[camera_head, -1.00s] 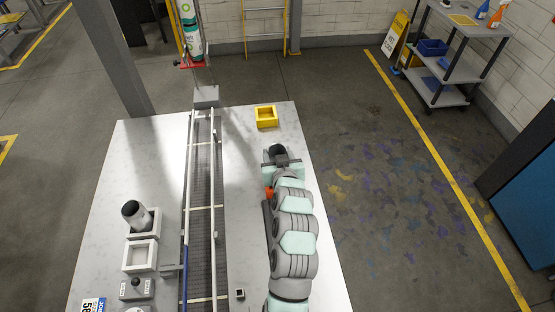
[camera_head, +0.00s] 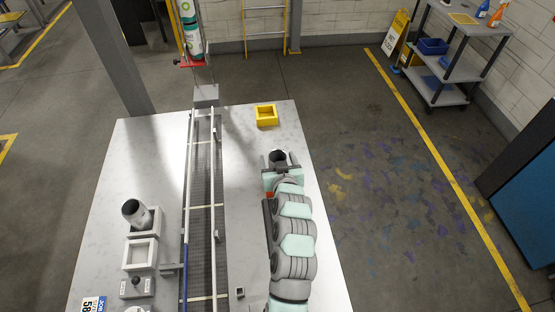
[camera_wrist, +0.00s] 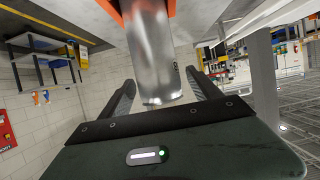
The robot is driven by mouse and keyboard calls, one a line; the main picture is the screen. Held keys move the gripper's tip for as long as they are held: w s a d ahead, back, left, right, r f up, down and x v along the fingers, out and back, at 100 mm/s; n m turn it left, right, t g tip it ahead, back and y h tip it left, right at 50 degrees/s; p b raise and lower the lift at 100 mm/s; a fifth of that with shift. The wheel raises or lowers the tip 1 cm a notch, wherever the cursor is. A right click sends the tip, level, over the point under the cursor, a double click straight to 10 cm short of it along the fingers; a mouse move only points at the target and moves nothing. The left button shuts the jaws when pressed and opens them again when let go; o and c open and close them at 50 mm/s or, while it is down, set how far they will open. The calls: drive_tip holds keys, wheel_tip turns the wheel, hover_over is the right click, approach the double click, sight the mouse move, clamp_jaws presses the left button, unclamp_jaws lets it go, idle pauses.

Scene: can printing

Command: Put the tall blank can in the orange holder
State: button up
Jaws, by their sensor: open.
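A tall plain silver can (camera_wrist: 153,60) stands between my gripper's two fingers, with a gap on each side in the wrist view. Its far end meets the orange holder (camera_wrist: 170,8), and the can appears to sit in it, though the seat itself is mostly cut off. In the head view the can's open top (camera_head: 278,157) shows between the fingers, and my arm hides most of the holder; a small orange-red bit (camera_head: 268,196) shows at its left. My gripper (camera_head: 280,159) is open around the can, and it also shows open in the wrist view (camera_wrist: 161,84).
A yellow holder (camera_head: 266,115) stands empty at the table's back. A conveyor (camera_head: 203,180) with rails runs left of my arm. The table between conveyor and arm is mostly clear.

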drive_tip(key=shift+r, duration=0.25)
drive_tip(key=v, duration=1.2)
drive_tip(key=shift+b, duration=0.4)
idle(0.3)
